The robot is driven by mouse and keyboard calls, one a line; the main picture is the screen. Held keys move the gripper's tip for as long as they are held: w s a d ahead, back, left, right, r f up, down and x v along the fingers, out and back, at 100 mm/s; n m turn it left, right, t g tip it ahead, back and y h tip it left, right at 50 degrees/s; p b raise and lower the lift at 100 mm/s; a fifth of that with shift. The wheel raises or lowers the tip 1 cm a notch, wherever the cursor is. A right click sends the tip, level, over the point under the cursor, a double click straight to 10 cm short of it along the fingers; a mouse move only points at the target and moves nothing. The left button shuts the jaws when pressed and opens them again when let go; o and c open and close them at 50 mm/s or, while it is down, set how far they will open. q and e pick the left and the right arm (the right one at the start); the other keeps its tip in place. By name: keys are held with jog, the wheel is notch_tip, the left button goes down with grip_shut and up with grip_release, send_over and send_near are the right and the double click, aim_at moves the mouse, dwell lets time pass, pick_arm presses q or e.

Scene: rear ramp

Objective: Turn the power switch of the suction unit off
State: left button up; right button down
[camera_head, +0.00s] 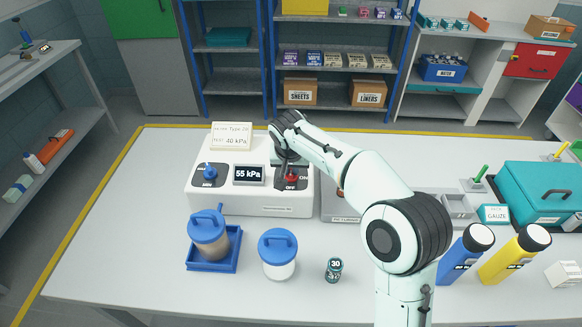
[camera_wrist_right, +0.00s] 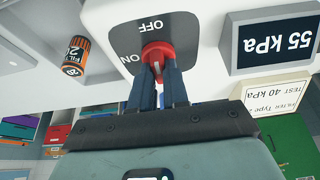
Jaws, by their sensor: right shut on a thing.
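The white suction unit (camera_head: 240,205) stands on the table, its display (camera_head: 249,175) reading 55 kPa. Its red power switch (camera_head: 291,179) sits on a dark plate at the right of the front panel, with ON and OFF marked beside it. My right gripper (camera_head: 288,164) reaches the switch from above. In the wrist view the switch (camera_wrist_right: 157,50) is between my right fingertips (camera_wrist_right: 160,68), which are shut on it. The fingers hide part of it, and I cannot tell exactly which mark it points to. My left gripper is out of view.
A blue knob (camera_head: 209,171) is left of the display, and a card (camera_head: 232,135) stands on top. A jar in a blue tray (camera_head: 213,264), a blue-lidded jar (camera_head: 279,255) and a small vial (camera_head: 334,269) stand in front. The table's left side is clear.

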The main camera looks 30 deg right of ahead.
dwell(0.4)
jog(key=c, duration=1.1)
grip_release()
jog(key=p+v, duration=0.1)
jog(key=v, duration=1.2)
jog(key=shift+s+r, duration=0.1)
jog(key=shift+r, duration=0.1)
